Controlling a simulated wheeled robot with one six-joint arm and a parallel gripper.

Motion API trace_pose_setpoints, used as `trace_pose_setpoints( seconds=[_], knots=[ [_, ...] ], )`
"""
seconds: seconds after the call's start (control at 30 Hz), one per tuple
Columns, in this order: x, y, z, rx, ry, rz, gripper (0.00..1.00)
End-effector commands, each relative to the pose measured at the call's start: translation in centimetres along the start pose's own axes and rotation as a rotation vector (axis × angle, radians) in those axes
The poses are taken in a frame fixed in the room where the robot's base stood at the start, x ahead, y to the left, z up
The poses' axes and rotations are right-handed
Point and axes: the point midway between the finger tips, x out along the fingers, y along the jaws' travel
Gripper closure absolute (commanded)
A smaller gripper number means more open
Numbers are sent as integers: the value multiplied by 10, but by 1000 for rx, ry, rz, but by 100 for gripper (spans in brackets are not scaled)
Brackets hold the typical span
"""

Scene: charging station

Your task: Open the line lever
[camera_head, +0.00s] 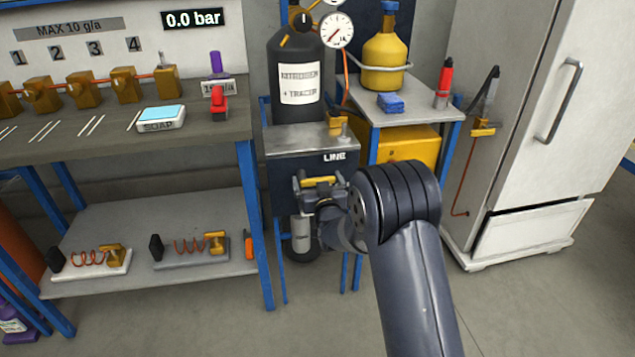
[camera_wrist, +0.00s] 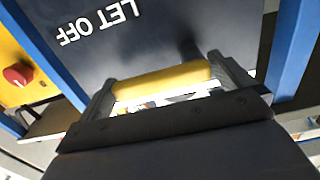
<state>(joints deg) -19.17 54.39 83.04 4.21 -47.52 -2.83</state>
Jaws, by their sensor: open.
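A yellow bar handle (camera_head: 318,182) lies level in front of the dark panel (camera_head: 285,170) marked LINE. I take it for the line lever. In the wrist view the yellow bar (camera_wrist: 162,81) crosses between my two fingers, with upside-down white lettering "LET OFF" on the dark panel behind. My gripper (camera_head: 320,180) is open, with one finger near each end of the bar. I cannot tell whether the fingers touch it. My wrist hides what is just below the bar.
A nitrogen cylinder (camera_head: 297,85) stands above the panel, with a gauge (camera_head: 337,30) beside it. A yellow case (camera_head: 405,146) is at right under a small table. A workbench (camera_head: 190,132) is at left and a white fridge (camera_head: 530,110) at right. Blue legs flank the panel.

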Motion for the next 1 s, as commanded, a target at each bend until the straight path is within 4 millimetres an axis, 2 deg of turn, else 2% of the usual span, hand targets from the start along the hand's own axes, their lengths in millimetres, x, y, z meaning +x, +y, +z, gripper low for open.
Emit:
trace_pose_setpoints(
  seconds=[0.3,0.9,1.0],
  knots=[
    [2,0,0,0,0,0,0],
    [2,0,0,0,0,0,48],
    [2,0,0,-2,0,0,48]
  ],
)
